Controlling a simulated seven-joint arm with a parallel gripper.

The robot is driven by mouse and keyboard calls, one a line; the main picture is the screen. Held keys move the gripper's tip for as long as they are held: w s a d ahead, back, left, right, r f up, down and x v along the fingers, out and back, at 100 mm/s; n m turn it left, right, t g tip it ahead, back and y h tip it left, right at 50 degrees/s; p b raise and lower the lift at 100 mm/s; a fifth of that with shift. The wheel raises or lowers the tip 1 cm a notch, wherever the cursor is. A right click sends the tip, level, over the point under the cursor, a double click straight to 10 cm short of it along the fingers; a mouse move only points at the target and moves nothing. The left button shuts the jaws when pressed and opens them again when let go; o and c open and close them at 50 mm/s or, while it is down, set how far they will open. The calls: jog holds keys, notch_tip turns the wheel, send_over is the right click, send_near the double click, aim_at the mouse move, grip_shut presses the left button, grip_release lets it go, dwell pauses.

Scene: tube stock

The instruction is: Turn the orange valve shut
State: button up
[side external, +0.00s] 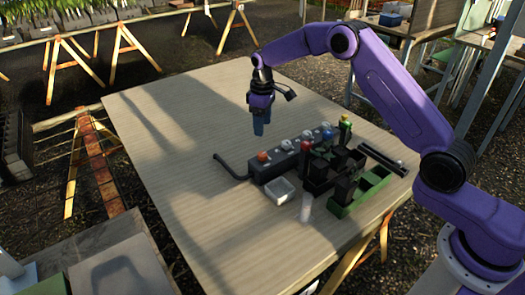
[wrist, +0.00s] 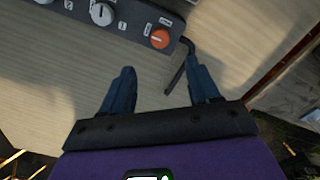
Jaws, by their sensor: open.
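The orange valve (side external: 263,156) is a round knob at the left end of a dark valve block (side external: 273,171) on the table. In the wrist view the orange valve (wrist: 160,38) sits near the top, with a light mark across its face and small lettering beside it on the block (wrist: 133,18). My gripper (side external: 260,130) hangs above the table, behind the block in the side view.
A dark bent pipe (side external: 230,168) runs from the block's valve end. White knobs (wrist: 102,13) sit along the block. A small clear-walled tray (side external: 280,191), a green tray (side external: 362,192) and dark racks with capped tubes (side external: 345,122) stand nearby. The table's left side (side external: 170,130) is clear.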

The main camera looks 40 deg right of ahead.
aim_at(262, 154)
notch_tip(262, 154, down, 12)
jog(key=shift+r, duration=0.25)
jog(key=c, duration=1)
